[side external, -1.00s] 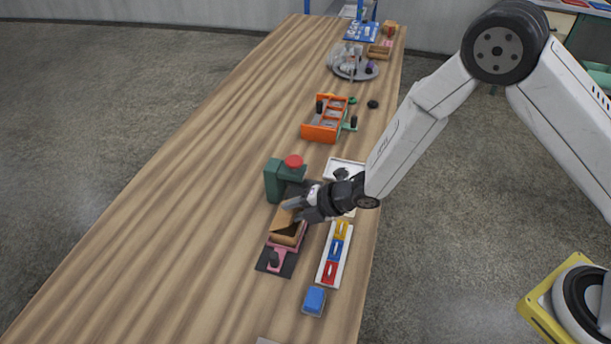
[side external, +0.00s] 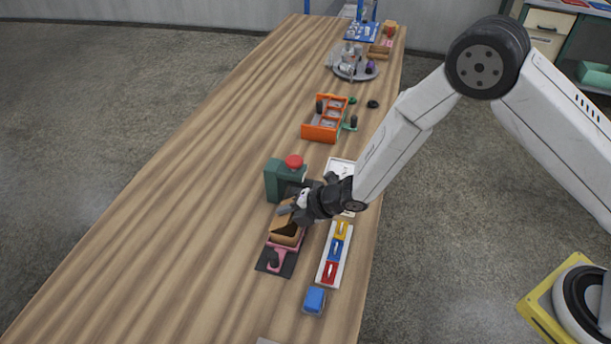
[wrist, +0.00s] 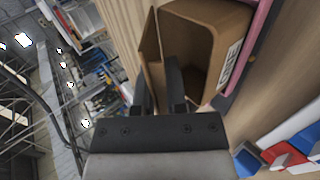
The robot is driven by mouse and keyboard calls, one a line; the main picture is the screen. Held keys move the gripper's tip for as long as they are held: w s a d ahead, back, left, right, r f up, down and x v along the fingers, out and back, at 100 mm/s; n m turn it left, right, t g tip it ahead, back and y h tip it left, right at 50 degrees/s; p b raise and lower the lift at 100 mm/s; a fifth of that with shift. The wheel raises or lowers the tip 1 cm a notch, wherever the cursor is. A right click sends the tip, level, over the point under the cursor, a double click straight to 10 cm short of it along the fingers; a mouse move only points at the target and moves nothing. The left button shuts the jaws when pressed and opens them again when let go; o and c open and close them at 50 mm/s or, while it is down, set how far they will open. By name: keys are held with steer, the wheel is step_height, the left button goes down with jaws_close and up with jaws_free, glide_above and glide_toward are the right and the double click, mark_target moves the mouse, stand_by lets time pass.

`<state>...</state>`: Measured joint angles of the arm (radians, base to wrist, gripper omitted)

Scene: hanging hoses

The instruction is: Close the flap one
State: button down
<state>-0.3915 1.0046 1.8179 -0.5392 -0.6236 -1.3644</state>
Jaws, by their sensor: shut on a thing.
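A small open cardboard box (side external: 285,238) sits in a pink holder (side external: 273,256) on a dark base near the front of the table. A raised brown flap (side external: 286,219) stands at its far side. My gripper (side external: 287,209) is at this flap. In the wrist view, the flap (wrist: 151,58) runs between my two fingers (wrist: 158,88), and they are shut on it. The box's open inside (wrist: 187,55) shows to the right of the flap. The far side of the box is partly hidden by my gripper.
A green block with a red button (side external: 280,180) stands close behind the box. A white tray with yellow, blue and red pieces (side external: 335,255) lies to its right, with a blue block (side external: 314,300) in front. The table's left half is clear.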

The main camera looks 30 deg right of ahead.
steer(key=shift+f, duration=0.1)
stand_by(0.5)
steer(key=shift+s+d+f+t+y, duration=0.1)
steer(key=shift+f+t+y, duration=0.1)
steer(key=shift+t+y, duration=0.3)
steer(key=shift+s+d+f+t+y, duration=0.1)
steer(key=shift+f+t+y, duration=0.05)
steer(key=shift+t+y, duration=0.35)
steer(key=c, duration=0.8)
jaws_free()
steer(key=shift+r, duration=0.1)
